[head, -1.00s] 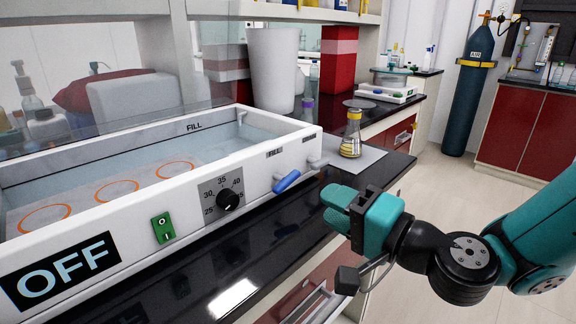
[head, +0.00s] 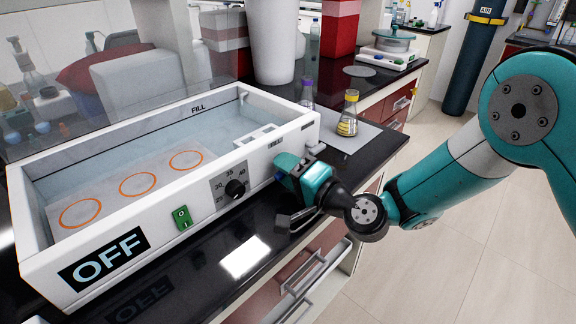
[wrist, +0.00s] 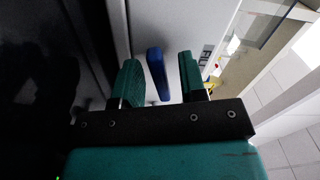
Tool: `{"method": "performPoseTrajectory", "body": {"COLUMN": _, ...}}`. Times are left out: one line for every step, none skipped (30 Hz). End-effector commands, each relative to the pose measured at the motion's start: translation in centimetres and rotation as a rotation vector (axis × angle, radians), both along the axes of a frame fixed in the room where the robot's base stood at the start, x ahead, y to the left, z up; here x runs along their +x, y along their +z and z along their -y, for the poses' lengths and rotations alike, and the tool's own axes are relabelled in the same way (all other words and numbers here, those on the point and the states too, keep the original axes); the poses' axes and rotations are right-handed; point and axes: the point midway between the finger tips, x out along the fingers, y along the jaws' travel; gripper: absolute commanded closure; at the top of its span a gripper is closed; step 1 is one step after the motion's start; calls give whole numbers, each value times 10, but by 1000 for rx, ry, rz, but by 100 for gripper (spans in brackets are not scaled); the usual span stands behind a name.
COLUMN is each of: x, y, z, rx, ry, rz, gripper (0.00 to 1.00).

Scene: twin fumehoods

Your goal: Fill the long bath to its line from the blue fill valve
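The long bath, with a white wall (head: 262,166), lies across the bench in the head view. A FILL mark (head: 198,109) is on its inner far wall. The floor looks pale blue and wet; the water level against the mark is hard to tell. The blue fill valve handle (wrist: 156,75) stands between my gripper's two green fingers in the wrist view, with a gap on each side. My gripper (head: 284,167) is open around the handle at the bath's front right. In the head view the gripper hides most of the valve.
A green switch (head: 182,217), a dial (head: 235,188) and an OFF display (head: 103,258) are on the bath front. A flask with yellow bands (head: 348,115) stands right of the bath. The floor at right is clear.

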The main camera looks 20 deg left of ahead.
Motion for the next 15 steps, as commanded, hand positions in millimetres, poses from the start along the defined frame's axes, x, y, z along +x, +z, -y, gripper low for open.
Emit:
{"method": "performPoseTrajectory", "body": {"x": 0, "y": 0, "z": 0, "rx": 0, "ry": 0, "rz": 0, "gripper": 62}}
{"method": "performPoseTrajectory", "body": {"x": 0, "y": 0, "z": 0, "rx": 0, "ry": 0, "rz": 0, "gripper": 62}}
{"method": "performPoseTrajectory", "body": {"x": 0, "y": 0, "z": 0, "rx": 0, "ry": 0, "rz": 0, "gripper": 69}}
{"method": "performPoseTrajectory", "body": {"x": 0, "y": 0, "z": 0, "rx": 0, "ry": 0, "rz": 0, "gripper": 76}}
{"method": "performPoseTrajectory", "body": {"x": 0, "y": 0, "z": 0, "rx": 0, "ry": 0, "rz": 0, "gripper": 82}}
{"method": "performPoseTrajectory", "body": {"x": 0, "y": 0, "z": 0, "rx": 0, "ry": 0, "rz": 0, "gripper": 92}}
{"method": "performPoseTrajectory", "body": {"x": 0, "y": 0, "z": 0, "rx": 0, "ry": 0, "rz": 0, "gripper": 98}}
{"method": "performPoseTrajectory", "body": {"x": 0, "y": 0, "z": 0, "rx": 0, "ry": 0, "rz": 0, "gripper": 100}}
{"method": "performPoseTrajectory", "body": {"x": 0, "y": 0, "z": 0, "rx": 0, "ry": 0, "rz": 0, "gripper": 100}}
{"method": "performPoseTrajectory", "body": {"x": 0, "y": 0, "z": 0, "rx": 0, "ry": 0, "rz": 0, "gripper": 100}}
{"method": "performPoseTrajectory", "body": {"x": 0, "y": 0, "z": 0, "rx": 0, "ry": 0, "rz": 0, "gripper": 100}}
{"method": "performPoseTrajectory", "body": {"x": 0, "y": 0, "z": 0, "rx": 2, "ry": 0, "rz": -7, "gripper": 100}}
{"method": "performPoseTrajectory", "body": {"x": 0, "y": 0, "z": 0, "rx": 7, "ry": 0, "rz": -19, "gripper": 100}}
{"method": "performPoseTrajectory", "body": {"x": 0, "y": 1, "z": 0, "rx": 14, "ry": 0, "rz": -37, "gripper": 100}}
{"method": "performPoseTrajectory", "body": {"x": 0, "y": 1, "z": 0, "rx": 28, "ry": 0, "rz": -71, "gripper": 100}}
